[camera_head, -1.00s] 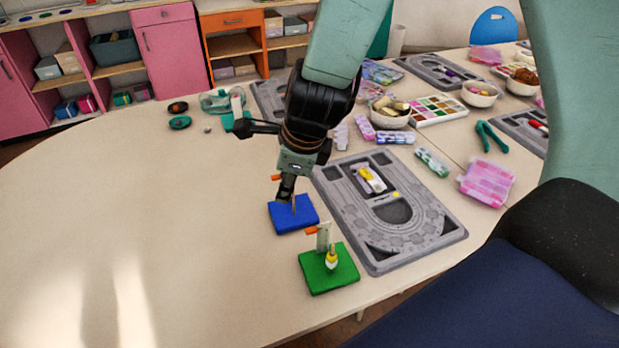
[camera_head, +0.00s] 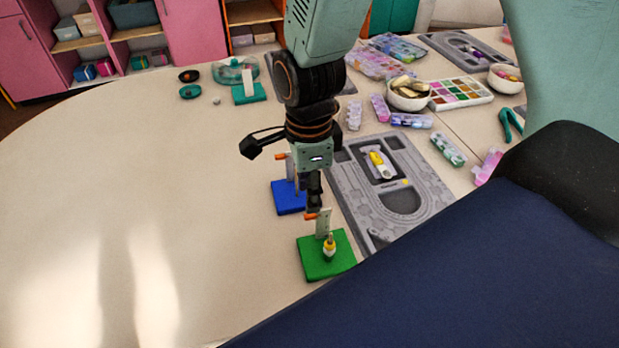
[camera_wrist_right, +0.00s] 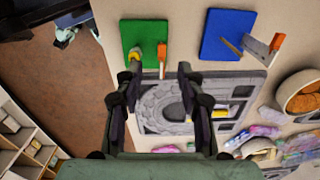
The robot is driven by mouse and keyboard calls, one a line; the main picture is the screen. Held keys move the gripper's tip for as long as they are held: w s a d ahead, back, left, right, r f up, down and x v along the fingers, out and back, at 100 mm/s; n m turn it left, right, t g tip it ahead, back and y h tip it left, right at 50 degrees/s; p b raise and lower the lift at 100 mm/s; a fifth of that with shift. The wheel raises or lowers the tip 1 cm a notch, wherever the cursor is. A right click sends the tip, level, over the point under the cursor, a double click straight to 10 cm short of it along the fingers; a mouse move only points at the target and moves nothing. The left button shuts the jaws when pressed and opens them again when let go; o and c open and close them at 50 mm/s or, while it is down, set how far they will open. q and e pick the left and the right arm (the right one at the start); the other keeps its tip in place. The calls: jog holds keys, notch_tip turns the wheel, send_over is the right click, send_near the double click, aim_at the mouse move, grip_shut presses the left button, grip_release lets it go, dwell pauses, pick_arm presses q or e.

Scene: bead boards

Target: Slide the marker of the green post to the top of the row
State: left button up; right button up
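The green post has a square green base (camera_head: 316,264), also in the right wrist view (camera_wrist_right: 130,36). A pale upright (camera_head: 323,222) stands on it with an orange marker (camera_head: 311,216), also in the right wrist view (camera_wrist_right: 163,58). A yellow-and-white piece (camera_head: 329,247) is on the same base. My right gripper (camera_head: 315,203) points down just behind the green post. My left gripper is not in view.
A blue post base (camera_head: 286,200) with its own orange marker (camera_wrist_right: 277,42) stands close behind the green one. A grey bead board (camera_head: 408,225) lies to the right. A teal base (camera_head: 248,94) with a white upright is farther back. The table's left side is clear.

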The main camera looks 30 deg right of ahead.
aim_at(311, 215)
jog(key=f, duration=0.3)
jog(key=f+b, duration=0.1)
jog(key=shift+d+f, duration=0.25)
jog(key=shift+d, duration=0.05)
jog(key=shift+w+a+f, duration=0.1)
jog(key=shift+a+f, duration=0.2)
jog(key=shift+f, duration=0.4)
jog(key=shift+d, duration=0.15)
jog(key=shift+d+f, duration=0.1)
